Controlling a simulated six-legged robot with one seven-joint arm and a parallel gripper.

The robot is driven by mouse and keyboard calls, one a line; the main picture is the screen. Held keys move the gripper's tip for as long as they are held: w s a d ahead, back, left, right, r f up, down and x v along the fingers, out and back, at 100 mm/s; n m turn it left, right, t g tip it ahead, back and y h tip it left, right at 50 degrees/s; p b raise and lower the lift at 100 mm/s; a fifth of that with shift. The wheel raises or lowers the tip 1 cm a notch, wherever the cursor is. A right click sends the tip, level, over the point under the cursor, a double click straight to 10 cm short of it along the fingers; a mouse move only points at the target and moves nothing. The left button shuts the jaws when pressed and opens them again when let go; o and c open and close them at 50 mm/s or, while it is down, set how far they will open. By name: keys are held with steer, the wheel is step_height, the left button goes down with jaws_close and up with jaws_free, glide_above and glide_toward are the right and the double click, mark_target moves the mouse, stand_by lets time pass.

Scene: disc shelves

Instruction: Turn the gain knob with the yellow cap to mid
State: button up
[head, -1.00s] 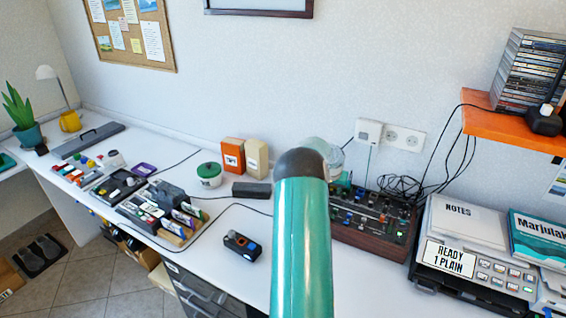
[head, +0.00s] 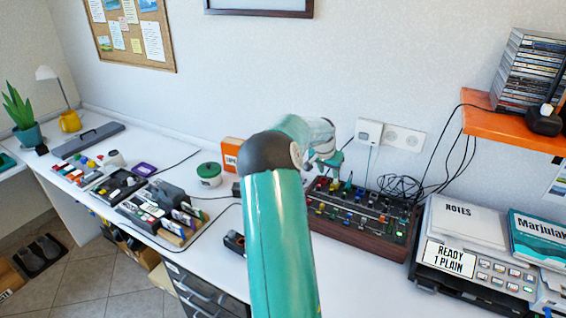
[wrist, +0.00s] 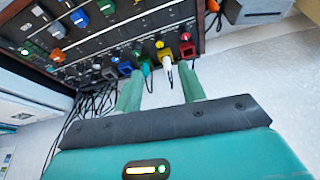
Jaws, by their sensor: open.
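The dark control panel (head: 370,228) with wooden sides stands on the desk against the wall, right of my arm. It carries rows of coloured knobs and also shows in the wrist view (wrist: 110,50). My gripper (wrist: 160,82) is open, its two green fingers pointing at the panel's edge nearest the wall. A yellow-topped piece (wrist: 160,44) lies just beyond the space between the fingertips, with a whitish plug below it. I cannot tell whether this is the yellow-capped gain knob. In the head view the gripper (head: 332,160) is small and partly hidden by my wrist.
Black cables (head: 402,188) lie behind the panel, below a wall socket (head: 404,140). A printer-like machine (head: 470,250) stands to the right, under an orange shelf (head: 490,120). A red plug (wrist: 187,48) sits beside the right fingertip.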

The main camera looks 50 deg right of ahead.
steer(key=w+a+r+n, duration=0.1)
steer(key=w+a+r, duration=0.1)
steer(key=a, duration=0.3)
steer(key=w+a+r+n+t+y, duration=0.1)
steer(key=w+a+r, duration=0.2)
steer(key=a, duration=0.3)
steer(key=w+a+r+n+t, duration=0.1)
steer(key=w+a+r, duration=0.1)
steer(key=a+r, duration=0.2)
steer(key=shift+w+a+r, duration=0.15)
steer(key=shift+a+r, duration=0.05)
steer(key=shift+a, duration=0.55)
